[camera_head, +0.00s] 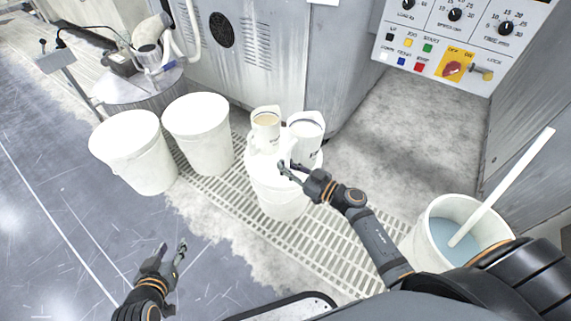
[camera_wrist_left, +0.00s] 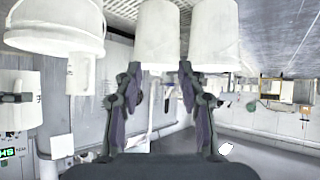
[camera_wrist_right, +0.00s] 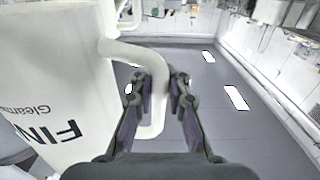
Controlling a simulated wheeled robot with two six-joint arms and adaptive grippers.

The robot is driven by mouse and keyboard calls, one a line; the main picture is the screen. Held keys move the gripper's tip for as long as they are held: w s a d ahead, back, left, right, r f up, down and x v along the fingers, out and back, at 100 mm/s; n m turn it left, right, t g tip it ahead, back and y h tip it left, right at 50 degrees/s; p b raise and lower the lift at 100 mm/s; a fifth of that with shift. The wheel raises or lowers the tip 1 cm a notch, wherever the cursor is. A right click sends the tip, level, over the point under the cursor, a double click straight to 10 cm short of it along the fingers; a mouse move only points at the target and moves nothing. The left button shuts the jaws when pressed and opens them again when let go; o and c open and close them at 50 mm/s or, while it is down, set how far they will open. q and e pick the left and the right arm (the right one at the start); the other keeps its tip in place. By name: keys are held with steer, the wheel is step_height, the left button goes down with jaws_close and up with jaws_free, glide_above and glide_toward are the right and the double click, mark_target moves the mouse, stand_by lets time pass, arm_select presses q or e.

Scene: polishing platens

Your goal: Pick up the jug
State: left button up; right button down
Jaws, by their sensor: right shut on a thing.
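Two white jugs stand close together on a lidded white bucket (camera_head: 277,197) in the head view. My right gripper (camera_head: 287,170) is at the front of the right jug. In the right wrist view the jug (camera_wrist_right: 55,75) fills the left side with large dark lettering, and its handle (camera_wrist_right: 152,120) passes between the fingers, which are shut on it. My left gripper (camera_head: 172,250) is low at the left, open and empty, apart from the jugs.
An open bucket (camera_head: 430,222) with bluish liquid and a white stick (camera_head: 505,185) stands at the right. A machine with a control panel (camera_head: 455,65) is behind. The floor at lower left is clear.

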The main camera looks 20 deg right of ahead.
arm_select(q)
steer(key=s+f+g+p, duration=0.4)
steer(key=s+g, duration=0.3)
steer(key=s, duration=0.3)
steer(key=shift+s+f, duration=0.35)
arm_select(e)
steer(key=s+a+r, duration=0.2)
steer(key=s+r, duration=0.2)
steer(key=s, duration=0.3)
steer(key=shift+s, duration=0.35)
arm_select(q)
steer(key=shift+a, duration=0.1)
